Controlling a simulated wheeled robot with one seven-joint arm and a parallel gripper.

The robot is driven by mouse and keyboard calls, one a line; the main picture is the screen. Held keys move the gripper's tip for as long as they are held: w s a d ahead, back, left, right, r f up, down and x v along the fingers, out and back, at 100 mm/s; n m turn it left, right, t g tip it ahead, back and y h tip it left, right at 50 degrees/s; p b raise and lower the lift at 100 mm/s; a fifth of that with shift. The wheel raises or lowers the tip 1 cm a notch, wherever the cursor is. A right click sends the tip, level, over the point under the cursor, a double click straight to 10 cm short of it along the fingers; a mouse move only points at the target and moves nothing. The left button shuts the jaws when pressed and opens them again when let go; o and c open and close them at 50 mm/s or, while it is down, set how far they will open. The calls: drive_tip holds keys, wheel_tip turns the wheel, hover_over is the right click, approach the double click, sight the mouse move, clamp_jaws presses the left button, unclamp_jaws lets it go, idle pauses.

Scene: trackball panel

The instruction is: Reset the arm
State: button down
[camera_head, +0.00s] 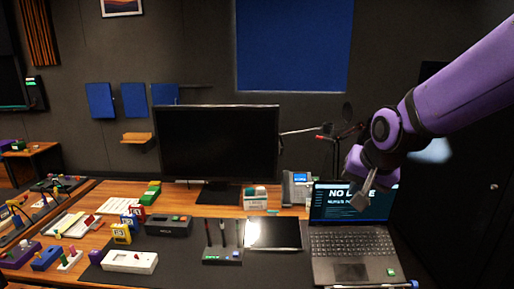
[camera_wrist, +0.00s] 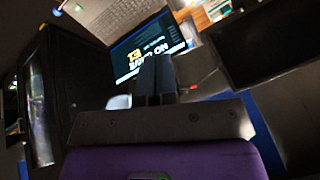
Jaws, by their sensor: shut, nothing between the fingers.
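My purple arm reaches in from the right in the head view. My gripper (camera_head: 366,190) hangs in the air in front of the laptop (camera_head: 352,243) screen and above its keyboard. It covers part of the screen. In the wrist view my gripper (camera_wrist: 154,72) shows its two dark fingers pressed together, with nothing between them. The lit laptop screen (camera_wrist: 145,50) is beyond the fingers there, with large white text on it.
A black monitor (camera_head: 217,140) stands at the back of the desk. A tablet (camera_head: 273,233), a pen stand (camera_head: 222,255), a white box (camera_head: 130,262) and a desk phone (camera_head: 297,187) are left of the laptop. A microphone arm (camera_head: 325,131) stands behind my gripper.

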drive_tip(key=s+d+r+n, duration=0.2)
drive_tip(key=s+d+r, duration=0.2)
drive_tip(key=s, duration=0.6)
drive_tip(key=s+d+r+n+h, duration=0.1)
drive_tip(key=s+d+r, duration=0.3)
drive_tip(key=s, duration=0.6)
drive_tip(key=shift+s+d+n, duration=0.2)
drive_tip(key=shift+d+n, duration=0.1)
drive_tip(key=shift+n, duration=0.3)
